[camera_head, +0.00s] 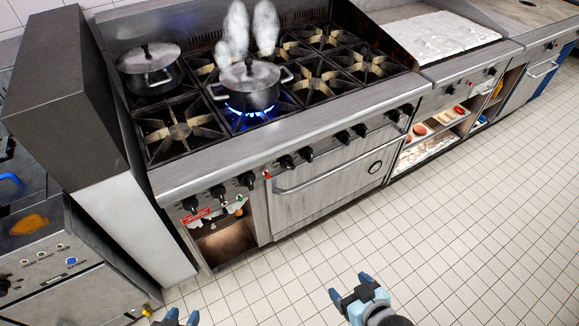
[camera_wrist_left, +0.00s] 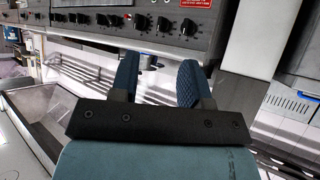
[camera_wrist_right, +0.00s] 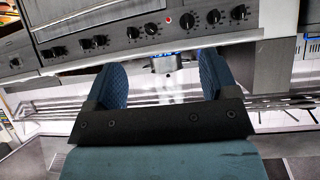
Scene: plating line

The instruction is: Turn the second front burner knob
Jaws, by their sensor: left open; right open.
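A row of black burner knobs runs along the front panel of the steel range. The second knob from the left (camera_head: 218,192) sits between the first knob (camera_head: 190,204) and the third (camera_head: 247,179). Knobs (camera_wrist_left: 163,24) also show at the top of the left wrist view, and knobs (camera_wrist_right: 213,17) at the top of the right wrist view. My left gripper (camera_head: 180,318) is partly cut off at the bottom edge, open and empty, apart from the panel. My right gripper (camera_head: 348,287) is open and empty over the floor, well in front of the range.
A lidded pot (camera_head: 252,84) steams over a blue flame on a front burner; another lidded pot (camera_head: 150,68) stands behind left. An oven handle (camera_head: 325,170) juts out below the knobs. A tall steel cabinet (camera_head: 65,100) stands left. The tiled floor (camera_head: 470,220) is clear.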

